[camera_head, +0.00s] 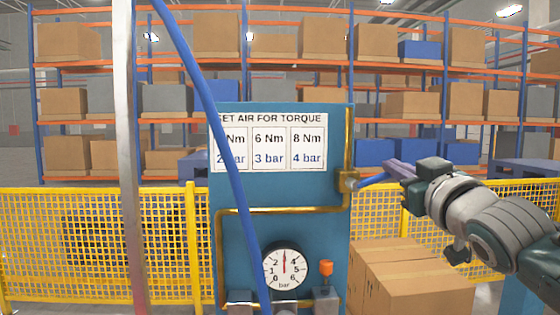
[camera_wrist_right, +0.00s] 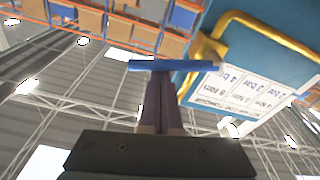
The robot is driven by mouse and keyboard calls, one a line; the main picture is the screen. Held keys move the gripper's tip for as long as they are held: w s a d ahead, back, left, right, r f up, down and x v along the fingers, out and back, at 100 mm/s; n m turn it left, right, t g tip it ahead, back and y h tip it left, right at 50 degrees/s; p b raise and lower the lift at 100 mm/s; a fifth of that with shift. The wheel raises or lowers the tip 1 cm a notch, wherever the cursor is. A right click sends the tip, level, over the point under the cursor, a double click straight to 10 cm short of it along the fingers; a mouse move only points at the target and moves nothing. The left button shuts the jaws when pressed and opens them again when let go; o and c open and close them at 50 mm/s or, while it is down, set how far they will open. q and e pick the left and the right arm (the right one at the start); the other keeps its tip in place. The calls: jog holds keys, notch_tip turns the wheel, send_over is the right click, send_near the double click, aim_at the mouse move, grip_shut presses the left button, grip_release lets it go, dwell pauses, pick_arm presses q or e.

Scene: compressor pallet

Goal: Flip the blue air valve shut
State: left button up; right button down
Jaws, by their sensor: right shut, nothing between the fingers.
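The blue air valve's lever (camera_head: 372,181) sticks out to the right from its brass body (camera_head: 347,181), roughly square to the vertical brass pipe at the panel's right edge. My right gripper (camera_head: 392,169) is shut and empty, with its tips at the outer part of the lever. In the right wrist view the lever (camera_wrist_right: 150,66) runs across just beyond the shut fingertips (camera_wrist_right: 160,76), and the brass body (camera_wrist_right: 208,50) is to its right. I cannot tell whether the fingertips touch the lever. My left gripper is not in view.
The blue panel (camera_head: 280,190) carries a torque chart (camera_head: 270,147), a round gauge (camera_head: 285,269) with its needle near straight up, and an orange knob (camera_head: 326,267). A blue hose (camera_head: 225,135) hangs in front. Cardboard boxes (camera_head: 405,280) stand below my right arm. A yellow fence (camera_head: 90,240) runs behind.

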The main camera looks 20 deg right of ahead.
jog(key=shift+d+f+m+h+b, duration=0.25)
jog(key=shift+f+m, duration=0.2)
jog(key=shift+m, duration=0.4)
jog(key=shift+d+f+m+h+b, duration=0.15)
jog(key=shift+f+m+b, duration=0.25)
jog(key=shift+m, duration=0.45)
jog(key=shift+f, duration=0.1)
jog(key=shift+a, duration=0.1)
notch_tip(320, 180, up, 5)
jog(key=p, duration=0.4)
jog(key=f+b+v, duration=0.1)
jog(key=b+v, duration=0.2)
jog(key=v, duration=0.6)
jog(key=shift+s+b, duration=0.2)
jog(key=shift+b, duration=0.1)
